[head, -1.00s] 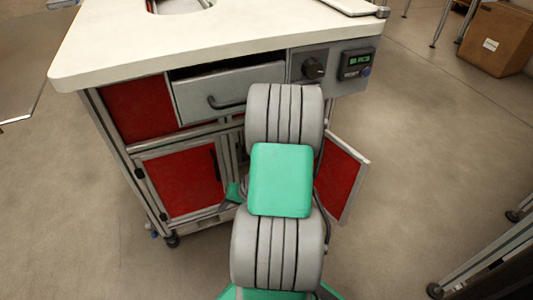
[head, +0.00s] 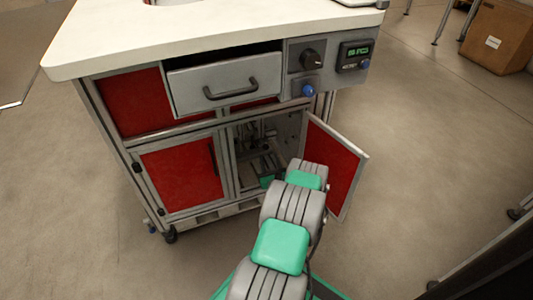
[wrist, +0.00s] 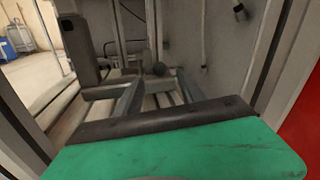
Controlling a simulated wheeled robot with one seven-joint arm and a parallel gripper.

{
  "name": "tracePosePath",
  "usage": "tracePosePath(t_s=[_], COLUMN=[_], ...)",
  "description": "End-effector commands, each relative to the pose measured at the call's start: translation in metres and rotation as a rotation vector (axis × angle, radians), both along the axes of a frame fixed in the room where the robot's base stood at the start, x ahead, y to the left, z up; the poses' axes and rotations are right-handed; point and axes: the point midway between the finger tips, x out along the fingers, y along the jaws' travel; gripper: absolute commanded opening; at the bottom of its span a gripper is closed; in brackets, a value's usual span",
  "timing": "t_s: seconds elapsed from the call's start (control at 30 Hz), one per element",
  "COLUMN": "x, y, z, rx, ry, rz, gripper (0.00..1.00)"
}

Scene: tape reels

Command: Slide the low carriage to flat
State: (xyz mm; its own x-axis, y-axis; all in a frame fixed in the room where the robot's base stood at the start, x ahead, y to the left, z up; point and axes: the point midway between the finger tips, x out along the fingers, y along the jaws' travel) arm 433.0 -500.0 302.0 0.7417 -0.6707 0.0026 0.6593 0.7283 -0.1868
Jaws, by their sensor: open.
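My gripper (wrist: 160,88) reaches into the open lower right compartment of the cabinet. In the wrist view its green body and dark front edge fill the bottom, with two grey fingers apart and nothing clearly between them. Low metal rails and crossbars (wrist: 97,92) lie ahead, with a small dark knob (wrist: 159,68) beyond the fingers. A tall dark block (wrist: 80,45) stands at the left. I cannot tell which part is the low carriage, or whether I touch it. In the head view the compartment's metal parts (head: 265,163) are small and partly behind my arm.
The red cabinet door (head: 333,165) stands open right of my arm. A grey drawer (head: 226,84) is partly pulled out above, beside a control panel with a black knob (head: 312,58) and blue button. The left red door (head: 180,178) is shut. Floor is free around the cabinet.

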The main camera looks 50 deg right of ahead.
Motion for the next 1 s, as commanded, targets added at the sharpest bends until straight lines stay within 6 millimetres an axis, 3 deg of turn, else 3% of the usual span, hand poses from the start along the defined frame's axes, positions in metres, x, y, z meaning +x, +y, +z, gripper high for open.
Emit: tracePosePath(t_s=[0.23, 0.57, 1.0], x=[0.034, 0.040, 0.040], y=[-0.028, -0.035, -0.034], z=[-0.003, 0.000, -0.001], rx=[-0.003, -0.001, -0.002], ry=[0.004, 0.005, 0.005], rz=[0.005, 0.003, 0.004], gripper=[0.46, 0.46, 0.11])
